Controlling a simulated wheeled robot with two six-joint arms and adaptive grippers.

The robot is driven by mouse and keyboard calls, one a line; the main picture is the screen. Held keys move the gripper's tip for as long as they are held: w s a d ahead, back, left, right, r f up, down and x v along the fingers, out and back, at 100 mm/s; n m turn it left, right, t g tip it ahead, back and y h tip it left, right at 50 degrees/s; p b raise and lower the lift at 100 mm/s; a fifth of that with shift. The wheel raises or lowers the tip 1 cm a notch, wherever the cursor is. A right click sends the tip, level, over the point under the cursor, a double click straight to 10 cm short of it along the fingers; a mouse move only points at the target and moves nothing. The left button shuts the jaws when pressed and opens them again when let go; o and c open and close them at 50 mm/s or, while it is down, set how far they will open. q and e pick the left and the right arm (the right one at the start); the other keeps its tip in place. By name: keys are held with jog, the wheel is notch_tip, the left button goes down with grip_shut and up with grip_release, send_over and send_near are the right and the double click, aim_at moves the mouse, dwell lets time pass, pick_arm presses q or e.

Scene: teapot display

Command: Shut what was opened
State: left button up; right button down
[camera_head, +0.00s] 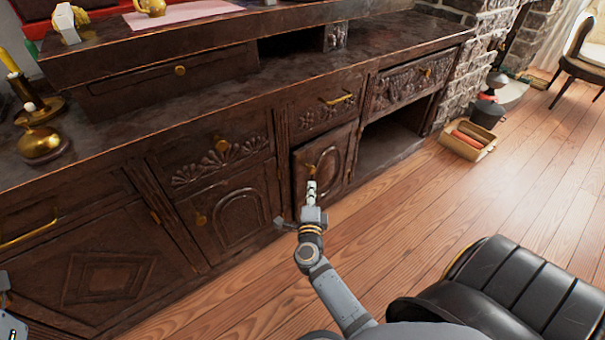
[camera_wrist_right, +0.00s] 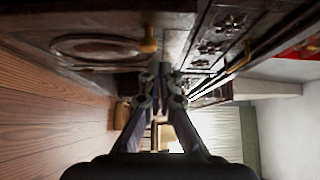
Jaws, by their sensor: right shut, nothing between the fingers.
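A dark carved wooden cabinet (camera_head: 120,205) runs along the wall. Its small door (camera_head: 335,165) with an oval carving and a brass knob (camera_head: 311,168) seems to stand slightly out at its left edge; how far is hard to tell. My right gripper (camera_head: 312,188) is shut and empty, just in front of this door, close to the knob. In the right wrist view, the shut fingertips (camera_wrist_right: 161,75) are close to the carved door (camera_wrist_right: 95,47) and its knob (camera_wrist_right: 148,39); I cannot tell whether they touch.
An open, doorless compartment (camera_head: 395,138) lies right of the door. A box with reddish items (camera_head: 468,140) stands on the floor by the brick wall. A black leather seat (camera_head: 510,290) is at the lower right. The wooden floor (camera_head: 415,205) between is clear.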

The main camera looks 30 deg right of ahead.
jog(key=w+b, duration=0.1)
jog(key=w, duration=0.1)
jog(key=w+d+b, duration=0.1)
jog(key=w, duration=0.1)
jog(key=w+d, duration=0.1)
jog(key=w, duration=0.2)
jog(key=shift+d+f+b, duration=0.2)
jog(key=shift+b, duration=0.2)
jog(key=shift+w+a+r, duration=0.1)
jog(key=shift+w+r, duration=0.05)
jog(key=shift+w, duration=0.4)
